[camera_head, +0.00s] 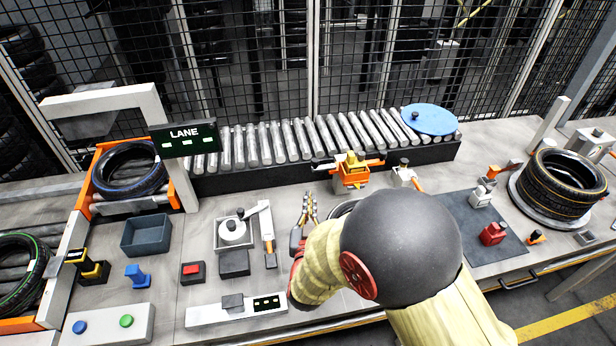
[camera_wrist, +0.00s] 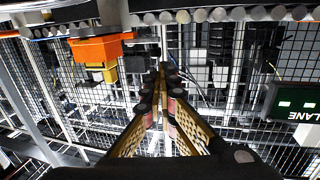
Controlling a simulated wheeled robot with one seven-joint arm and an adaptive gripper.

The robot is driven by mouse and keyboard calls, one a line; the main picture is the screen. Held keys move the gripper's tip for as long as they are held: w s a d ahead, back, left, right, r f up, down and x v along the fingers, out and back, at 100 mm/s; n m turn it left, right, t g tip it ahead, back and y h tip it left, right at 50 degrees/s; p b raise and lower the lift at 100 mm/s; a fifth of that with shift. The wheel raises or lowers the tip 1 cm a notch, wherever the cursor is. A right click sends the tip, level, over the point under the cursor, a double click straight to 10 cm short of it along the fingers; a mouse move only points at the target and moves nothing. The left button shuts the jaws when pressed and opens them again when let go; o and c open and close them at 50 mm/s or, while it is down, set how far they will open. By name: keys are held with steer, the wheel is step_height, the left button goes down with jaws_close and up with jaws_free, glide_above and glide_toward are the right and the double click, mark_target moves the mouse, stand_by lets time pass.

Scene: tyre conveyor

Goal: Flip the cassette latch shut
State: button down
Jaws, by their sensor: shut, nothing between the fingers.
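A grey open box with a white spool (camera_head: 232,230), which looks like the cassette, stands on the bench left of my gripper. A light bar with an orange part (camera_head: 267,228) stands upright at its right side; I cannot tell for sure whether this is the latch or how it is set. My gripper (camera_head: 309,205) is shut and empty, to the right of this box and apart from it. In the wrist view my gripper (camera_wrist: 164,75) has its fingertips together, with nothing between them. The box does not show in the wrist view.
An orange and yellow fixture (camera_head: 352,172) stands behind and right of my gripper, before the roller conveyor (camera_head: 285,142). It also shows in the wrist view (camera_wrist: 98,50). A dark block (camera_head: 234,263) and a white panel (camera_head: 205,315) lie in front of the box. A blue-grey tray (camera_head: 146,235) is at left.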

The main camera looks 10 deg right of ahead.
mark_target(313, 165)
steer(key=shift+s+f+t, duration=0.25)
steer(key=shift+s+t, duration=0.05)
steer(key=shift+s, duration=0.2)
steer(key=shift+w, duration=0.15)
steer(key=b+x, duration=0.1)
steer(key=x, duration=0.6)
steer(key=b+x, duration=0.2)
steer(key=x, duration=0.4)
steer(key=shift+w+d, duration=0.3)
steer(key=shift+w, duration=0.05)
steer(key=shift+w+h, duration=0.1)
steer(key=shift+h, duration=0.3)
steer(key=shift+w+a+m+h, duration=0.15)
steer(key=shift+m+h, duration=0.15)
